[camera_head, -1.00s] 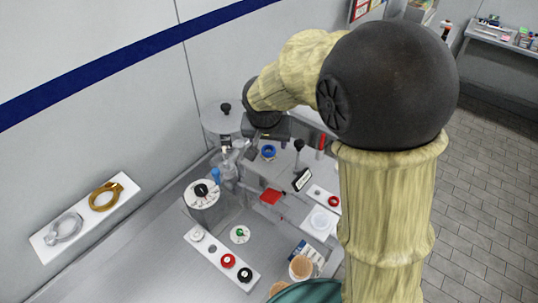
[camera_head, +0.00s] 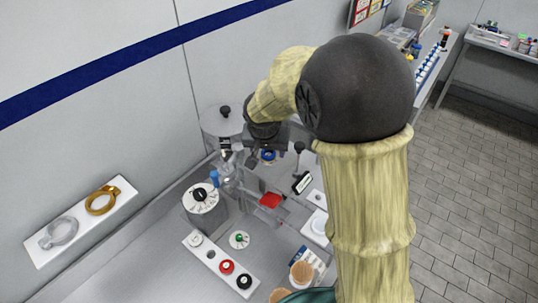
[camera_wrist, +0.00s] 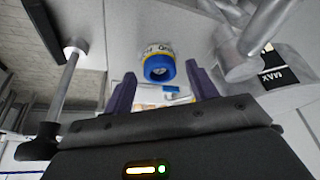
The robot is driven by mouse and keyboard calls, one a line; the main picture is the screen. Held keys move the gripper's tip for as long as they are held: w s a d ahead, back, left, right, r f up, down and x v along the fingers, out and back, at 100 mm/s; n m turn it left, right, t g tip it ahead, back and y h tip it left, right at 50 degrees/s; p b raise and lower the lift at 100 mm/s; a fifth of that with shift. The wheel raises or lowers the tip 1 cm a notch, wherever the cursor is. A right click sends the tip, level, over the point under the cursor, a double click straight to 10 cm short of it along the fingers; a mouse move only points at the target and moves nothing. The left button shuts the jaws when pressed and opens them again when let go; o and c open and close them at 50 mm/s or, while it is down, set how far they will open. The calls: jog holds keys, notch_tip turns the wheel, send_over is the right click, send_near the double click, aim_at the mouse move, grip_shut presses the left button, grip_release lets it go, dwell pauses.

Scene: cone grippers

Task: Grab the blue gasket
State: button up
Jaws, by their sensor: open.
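The blue gasket (camera_head: 268,156) is a small blue ring on a grey part of the bench equipment, just below my gripper in the head view. In the wrist view the blue gasket (camera_wrist: 158,74) sits around the end of a white cylindrical piece with yellow and dark markings. My gripper (camera_wrist: 160,78) is open, with one dark purple finger on each side of the gasket in the picture. I see no contact between the fingers and the gasket, and the remaining distance is hard to tell.
A black-knobbed lever (camera_head: 299,148) stands right of the gasket, and its rod is at the left in the wrist view. Glassware (camera_head: 229,178) and a white dial canister (camera_head: 201,197) stand to the left. A red piece (camera_head: 270,201) lies in front.

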aim_at(268, 157)
jog(key=c, duration=1.1)
jog(key=shift+o, duration=0.2)
notch_tip(268, 157, up, 10)
jog(key=p, duration=0.6)
jog(key=shift+p, duration=0.4)
